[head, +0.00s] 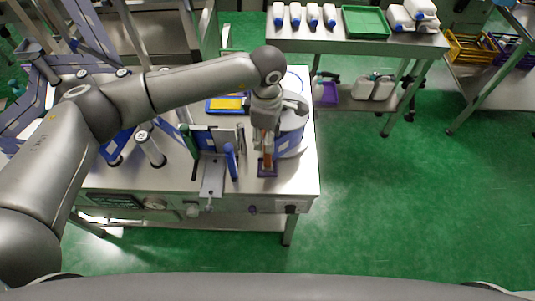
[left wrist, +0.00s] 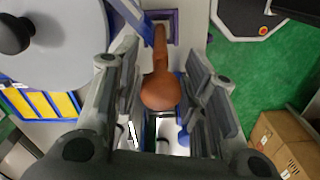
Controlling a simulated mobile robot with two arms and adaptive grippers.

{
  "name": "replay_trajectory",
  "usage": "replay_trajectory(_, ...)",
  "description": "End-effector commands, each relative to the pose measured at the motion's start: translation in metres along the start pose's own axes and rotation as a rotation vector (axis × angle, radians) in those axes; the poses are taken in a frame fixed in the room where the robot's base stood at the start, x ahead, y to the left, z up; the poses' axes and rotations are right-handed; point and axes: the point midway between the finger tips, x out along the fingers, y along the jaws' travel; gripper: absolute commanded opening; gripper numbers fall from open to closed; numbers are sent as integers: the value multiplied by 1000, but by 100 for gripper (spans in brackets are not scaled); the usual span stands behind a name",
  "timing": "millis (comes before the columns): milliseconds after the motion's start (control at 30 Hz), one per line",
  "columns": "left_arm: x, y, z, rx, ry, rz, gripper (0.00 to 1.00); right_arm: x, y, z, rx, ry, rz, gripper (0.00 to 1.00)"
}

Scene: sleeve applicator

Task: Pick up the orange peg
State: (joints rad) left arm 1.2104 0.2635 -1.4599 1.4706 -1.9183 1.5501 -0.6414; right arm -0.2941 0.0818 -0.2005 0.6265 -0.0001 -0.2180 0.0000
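The orange peg (head: 268,160) stands upright in a small purple-edged base (head: 267,173) at the front right part of the machine table. In the left wrist view the peg (left wrist: 160,88) shows its rounded knob towards the camera and its shaft running to the purple-edged base (left wrist: 172,20). My left gripper (head: 268,142) points down over the peg. In the left wrist view its fingers (left wrist: 163,50) stand on both sides of the peg, with gaps between shaft and fingertips. It is open. My right gripper is not in view.
A side table with bottles and a green tray (head: 365,22) is behind.

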Motion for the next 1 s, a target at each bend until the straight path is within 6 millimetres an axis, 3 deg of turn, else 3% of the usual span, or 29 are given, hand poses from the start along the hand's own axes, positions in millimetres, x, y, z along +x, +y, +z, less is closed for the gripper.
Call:
replay_trajectory(133, 16, 0, 0, -1, -1, -2, 40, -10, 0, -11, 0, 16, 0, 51)
replay_trajectory(433, 22, 0, 0, 0, -1, 0, 38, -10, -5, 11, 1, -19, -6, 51)
replay_trajectory(733, 22, 0, 0, 0, -1, 0, 0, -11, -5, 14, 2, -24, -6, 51)
replay_trajectory(1000, 22, 0, 0, 0, -1, 1, 0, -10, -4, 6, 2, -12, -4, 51)
